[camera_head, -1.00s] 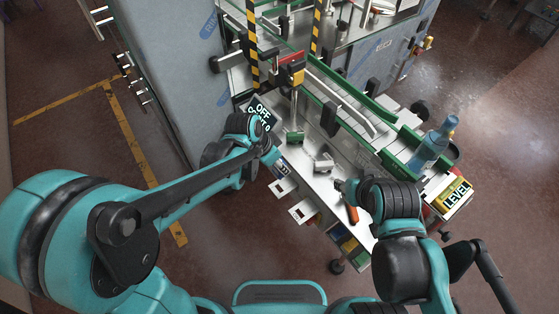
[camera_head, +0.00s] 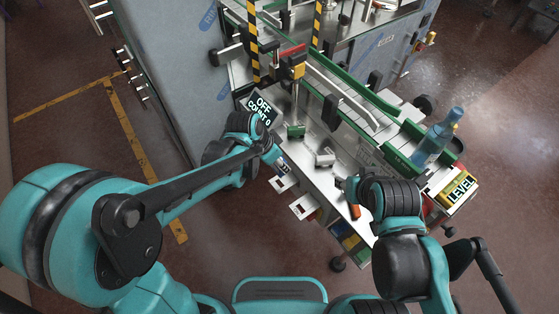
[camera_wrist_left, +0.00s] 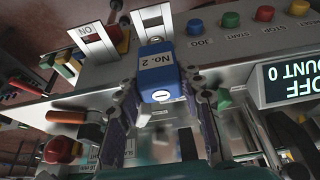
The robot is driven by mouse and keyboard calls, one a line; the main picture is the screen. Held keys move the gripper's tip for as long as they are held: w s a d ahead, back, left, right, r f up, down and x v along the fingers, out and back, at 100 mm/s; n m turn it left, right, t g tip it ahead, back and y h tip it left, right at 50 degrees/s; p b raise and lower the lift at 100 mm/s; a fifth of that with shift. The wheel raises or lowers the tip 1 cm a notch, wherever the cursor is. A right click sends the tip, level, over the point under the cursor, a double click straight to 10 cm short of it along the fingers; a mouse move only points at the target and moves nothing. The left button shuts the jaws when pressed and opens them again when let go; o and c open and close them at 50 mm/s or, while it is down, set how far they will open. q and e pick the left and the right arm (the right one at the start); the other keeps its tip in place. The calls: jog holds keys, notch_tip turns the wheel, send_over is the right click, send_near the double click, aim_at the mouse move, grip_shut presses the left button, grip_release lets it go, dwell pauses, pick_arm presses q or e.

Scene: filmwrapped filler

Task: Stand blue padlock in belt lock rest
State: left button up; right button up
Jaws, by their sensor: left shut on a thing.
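The blue padlock (camera_wrist_left: 158,80), labelled No. 2, is held upright between the two fingers of my left gripper (camera_wrist_left: 163,103) in the left wrist view. In the head view my left gripper (camera_head: 277,160) is over the left front edge of the machine's steel top, and the padlock there is small and hard to make out. Two white slotted plates (camera_wrist_left: 90,42) stick out from the machine edge by the padlock; I cannot tell which is the belt lock rest. The padlock's shackle end is near one plate (camera_wrist_left: 148,22). My right gripper (camera_head: 345,185) is over the right of the steel top, its jaws unclear.
A display (camera_head: 260,108) reading OFF, COUNT 0 stands behind my left gripper. Push buttons (camera_wrist_left: 202,27) line the panel beside the padlock. A grey block (camera_head: 325,158) and a green block (camera_head: 295,131) sit on the steel top. An orange-handled object (camera_head: 353,211) lies by my right gripper.

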aim_at(277, 174)
pick_arm(q)
jog(key=shift+f+b, duration=3)
jog(key=shift+f, duration=0.65)
pick_arm(e)
jog(key=shift+f, duration=3.2)
pick_arm(q)
jog(key=shift+s+f+b, duration=0.1)
jog(key=shift+f+b, duration=0.2)
pick_arm(e)
jog(key=shift+s+f, duration=0.1)
jog(key=shift+f, duration=0.15)
pick_arm(q)
jog(key=o, duration=1.3)
